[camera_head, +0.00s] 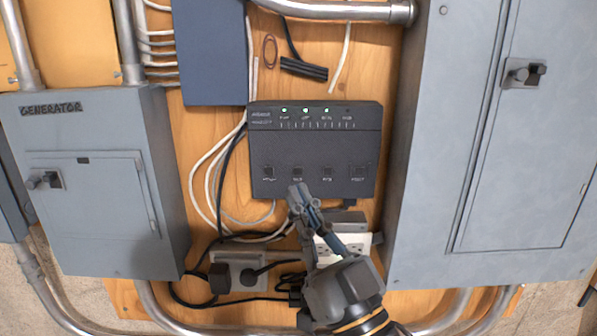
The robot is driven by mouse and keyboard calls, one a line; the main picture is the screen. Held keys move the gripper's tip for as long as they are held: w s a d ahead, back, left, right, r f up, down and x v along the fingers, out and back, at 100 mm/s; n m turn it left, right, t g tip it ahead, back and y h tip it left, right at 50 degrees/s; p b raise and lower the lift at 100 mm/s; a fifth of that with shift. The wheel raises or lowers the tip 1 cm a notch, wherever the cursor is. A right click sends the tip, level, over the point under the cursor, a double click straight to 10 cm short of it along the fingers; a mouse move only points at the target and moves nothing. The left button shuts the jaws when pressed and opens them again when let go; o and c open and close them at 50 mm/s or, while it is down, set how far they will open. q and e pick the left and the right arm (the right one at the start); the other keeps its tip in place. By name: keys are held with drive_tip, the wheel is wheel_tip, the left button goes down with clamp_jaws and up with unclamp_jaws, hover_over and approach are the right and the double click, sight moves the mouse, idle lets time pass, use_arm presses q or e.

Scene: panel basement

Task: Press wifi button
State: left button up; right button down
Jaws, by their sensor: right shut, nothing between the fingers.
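The dark router box (312,148) is mounted on the wooden board in the middle of the view. Several small green lights (306,110) glow along its upper part. A row of small square buttons runs along its lower part, with labels too small to read surely. My right gripper (298,190) is shut and empty, its tips just below the second button from the left (297,171). I cannot tell whether the tips touch the box. My left gripper is not in view.
A grey generator panel (90,180) stands at the left and a large grey cabinet (480,150) at the right. A white outlet (240,270) with plugs and loose cables (205,165) lies below and left of the box. Metal conduits (340,10) run along the top.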

sight(299, 171)
drive_tip(key=shift+w, duration=2.5)
drive_tip(key=shift+w, duration=0.15)
drive_tip(key=shift+w, duration=0.3)
drive_tip(key=shift+w+p, duration=0.3)
drive_tip(key=shift+w, duration=0.05)
drive_tip(key=shift+s, duration=0.8)
